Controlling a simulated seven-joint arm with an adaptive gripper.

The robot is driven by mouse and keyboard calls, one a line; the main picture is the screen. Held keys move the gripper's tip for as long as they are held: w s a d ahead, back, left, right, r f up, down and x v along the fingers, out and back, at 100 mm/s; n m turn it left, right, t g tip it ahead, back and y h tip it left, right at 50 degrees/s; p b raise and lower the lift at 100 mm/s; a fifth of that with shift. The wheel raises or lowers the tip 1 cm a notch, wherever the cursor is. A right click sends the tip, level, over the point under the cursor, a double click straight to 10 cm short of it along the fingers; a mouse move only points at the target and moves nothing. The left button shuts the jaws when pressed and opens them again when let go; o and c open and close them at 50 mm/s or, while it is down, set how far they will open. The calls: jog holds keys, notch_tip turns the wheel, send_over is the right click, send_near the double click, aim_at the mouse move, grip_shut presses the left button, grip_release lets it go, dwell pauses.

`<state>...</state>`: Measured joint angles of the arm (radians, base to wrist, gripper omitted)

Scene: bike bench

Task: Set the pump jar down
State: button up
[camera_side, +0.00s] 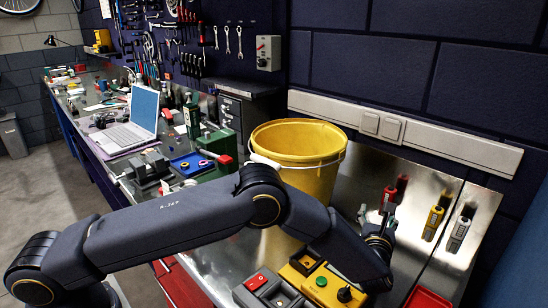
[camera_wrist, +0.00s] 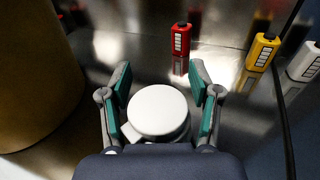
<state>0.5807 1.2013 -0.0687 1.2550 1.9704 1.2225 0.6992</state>
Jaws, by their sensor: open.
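A round white-topped jar (camera_wrist: 158,110), seen from above, sits between the two fingers of my gripper (camera_wrist: 160,88) in the wrist view.
The yellow bucket (camera_side: 302,165) stands left of my gripper. A red (camera_wrist: 180,40), a yellow (camera_wrist: 263,50) and a grey-white block (camera_wrist: 304,62) stand beyond the fingers. A yellow control box (camera_side: 318,285) with a green button is at the front. Bare metal lies around the blocks.

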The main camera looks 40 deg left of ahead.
jog(key=shift+r, duration=0.15)
jog(key=v, duration=1.2)
jog(key=shift+r, duration=0.15)
